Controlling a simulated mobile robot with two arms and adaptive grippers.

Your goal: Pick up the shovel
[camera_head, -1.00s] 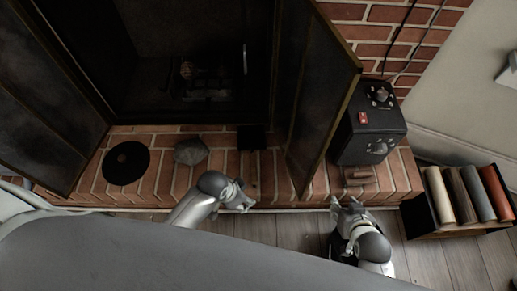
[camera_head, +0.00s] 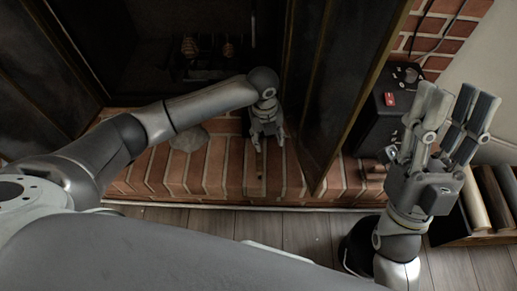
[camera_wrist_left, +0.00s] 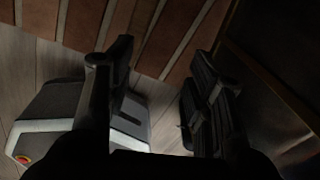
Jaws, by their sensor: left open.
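A thin brownish piece (camera_head: 259,165), probably the shovel's handle end, lies on the brick hearth just below my left gripper (camera_head: 267,142) in the head view. The rest of it is hidden under the gripper and forearm. My left gripper is open and empty, its fingers pointing toward the hearth's front edge. In the left wrist view its two fingers (camera_wrist_left: 162,68) stand apart with bricks and floor behind; I cannot make out the shovel there. My right gripper (camera_head: 452,103) is raised near the camera at the right, fingers spread and empty.
The open fireplace door (camera_head: 345,100) stands just right of my left gripper. A black box with knobs (camera_head: 377,128) is behind my right gripper. A grey stone (camera_head: 190,138) lies left on the hearth (camera_head: 215,180).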

